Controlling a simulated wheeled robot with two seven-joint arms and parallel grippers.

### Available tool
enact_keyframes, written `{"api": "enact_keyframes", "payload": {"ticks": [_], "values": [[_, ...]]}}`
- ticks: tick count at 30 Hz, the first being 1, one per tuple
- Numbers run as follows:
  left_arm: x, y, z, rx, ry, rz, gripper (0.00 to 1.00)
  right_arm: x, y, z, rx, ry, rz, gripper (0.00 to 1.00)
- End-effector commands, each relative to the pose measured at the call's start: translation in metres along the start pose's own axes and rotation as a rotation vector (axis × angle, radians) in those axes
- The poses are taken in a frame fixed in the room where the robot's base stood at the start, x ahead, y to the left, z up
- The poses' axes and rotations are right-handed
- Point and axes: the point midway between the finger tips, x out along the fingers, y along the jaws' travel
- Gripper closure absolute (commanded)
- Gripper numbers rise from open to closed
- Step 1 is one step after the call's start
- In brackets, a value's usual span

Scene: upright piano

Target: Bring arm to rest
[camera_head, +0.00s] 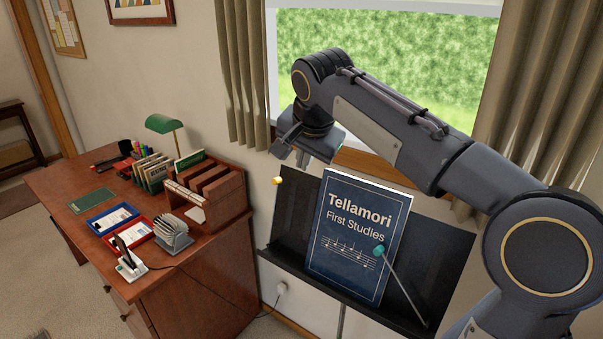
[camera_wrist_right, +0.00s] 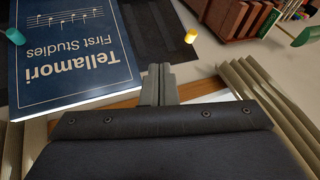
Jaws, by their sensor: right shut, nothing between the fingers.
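My right arm (camera_head: 400,125) reaches in from the right across the window. My right gripper (camera_head: 303,156) hangs above the upper left corner of the music book, apart from it. Its fingers (camera_wrist_right: 158,84) are together and empty in the wrist view. The dark blue book "Tellamori First Studies" (camera_head: 340,265) leans on a black music stand (camera_head: 286,222); it shows upside down in the wrist view (camera_wrist_right: 65,65). My left gripper is in neither view.
A teal-tipped rod (camera_head: 402,285) stands before the book. A small yellow piece (camera_head: 277,181) is near the stand's upper left. A wooden desk (camera_head: 190,262) with trays and books stands left. Curtains (camera_head: 243,75) flank the window behind my arm.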

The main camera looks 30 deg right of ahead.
Motion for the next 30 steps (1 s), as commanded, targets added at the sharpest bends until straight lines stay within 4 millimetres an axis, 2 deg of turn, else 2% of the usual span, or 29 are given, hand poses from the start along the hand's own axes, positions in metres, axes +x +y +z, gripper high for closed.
{"api": "enact_keyframes", "payload": {"ticks": [3,10,14,17,21,24,27,30], "values": [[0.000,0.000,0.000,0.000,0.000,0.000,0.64,-0.009,0.000,0.000,0.000,0.001,0.000,1.00],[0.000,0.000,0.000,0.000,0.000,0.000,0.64,-0.011,0.002,0.002,-0.008,-0.004,0.000,1.00],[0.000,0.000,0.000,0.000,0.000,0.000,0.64,-0.008,0.023,0.019,-0.097,-0.045,-0.022,1.00],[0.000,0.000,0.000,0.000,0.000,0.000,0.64,-0.002,0.057,0.053,-0.239,-0.109,-0.069,1.00],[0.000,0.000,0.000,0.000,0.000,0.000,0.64,0.011,0.112,0.122,-0.459,-0.198,-0.176,1.00],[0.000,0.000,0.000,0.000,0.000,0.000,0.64,0.022,0.146,0.173,-0.587,-0.239,-0.258,1.00],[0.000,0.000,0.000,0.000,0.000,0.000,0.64,0.034,0.172,0.217,-0.679,-0.258,-0.328,1.00],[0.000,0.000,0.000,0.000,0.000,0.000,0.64,0.043,0.188,0.247,-0.739,-0.264,-0.376,1.00]]}}
